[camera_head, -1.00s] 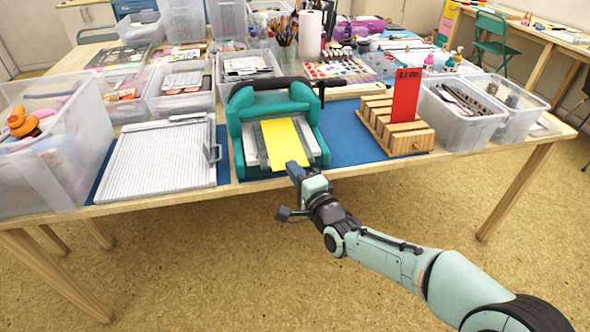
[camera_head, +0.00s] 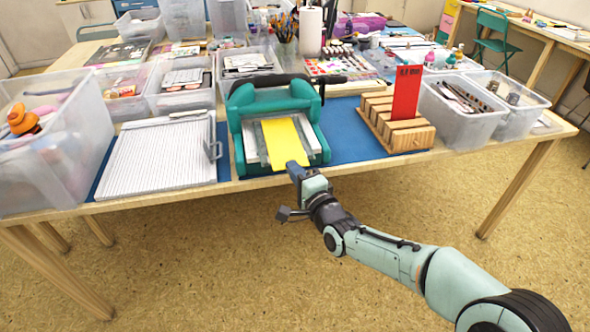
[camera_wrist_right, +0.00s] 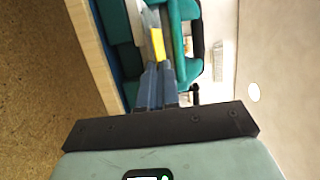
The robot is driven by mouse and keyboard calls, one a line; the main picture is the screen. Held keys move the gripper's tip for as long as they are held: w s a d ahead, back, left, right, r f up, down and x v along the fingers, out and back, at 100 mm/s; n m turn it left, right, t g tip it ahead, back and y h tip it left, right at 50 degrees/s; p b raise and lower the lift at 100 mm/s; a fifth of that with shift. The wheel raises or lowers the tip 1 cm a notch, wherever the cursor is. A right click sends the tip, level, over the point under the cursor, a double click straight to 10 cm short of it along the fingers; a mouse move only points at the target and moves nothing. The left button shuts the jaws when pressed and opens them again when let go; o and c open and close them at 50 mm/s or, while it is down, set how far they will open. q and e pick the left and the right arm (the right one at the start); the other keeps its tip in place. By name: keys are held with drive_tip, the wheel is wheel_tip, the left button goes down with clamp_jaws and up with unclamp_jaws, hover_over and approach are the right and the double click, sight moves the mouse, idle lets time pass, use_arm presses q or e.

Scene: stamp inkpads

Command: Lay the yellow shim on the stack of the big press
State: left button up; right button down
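The yellow shim (camera_head: 284,141) lies lengthwise over the grey plate stack (camera_head: 252,146) of the big teal press (camera_head: 237,132). Its near end is at my right gripper (camera_head: 297,171), at the front edge of the press. In the right wrist view the shim (camera_wrist_right: 158,45) shows as a yellow strip just beyond the fingertips of the right gripper (camera_wrist_right: 158,66). The fingers are close together with the shim's end between them. Whether the shim rests flat on the stack or sits slightly above it I cannot tell. My left gripper is out of view.
A wooden slotted rack (camera_head: 398,137) with a red card (camera_head: 406,93) stands right of the press. A white ribbed board (camera_head: 160,156) lies left of it. Clear plastic bins (camera_head: 60,150) stand at the left, back and right. Some blue mat (camera_head: 343,137) is bare right of the press.

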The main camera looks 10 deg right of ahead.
drive_tip(key=shift+f, duration=0.2)
idle(0.3)
drive_tip(key=c, duration=1.3)
unclamp_jaws()
drive_tip(key=shift+s+d, duration=0.1)
drive_tip(key=shift+s, duration=2.45)
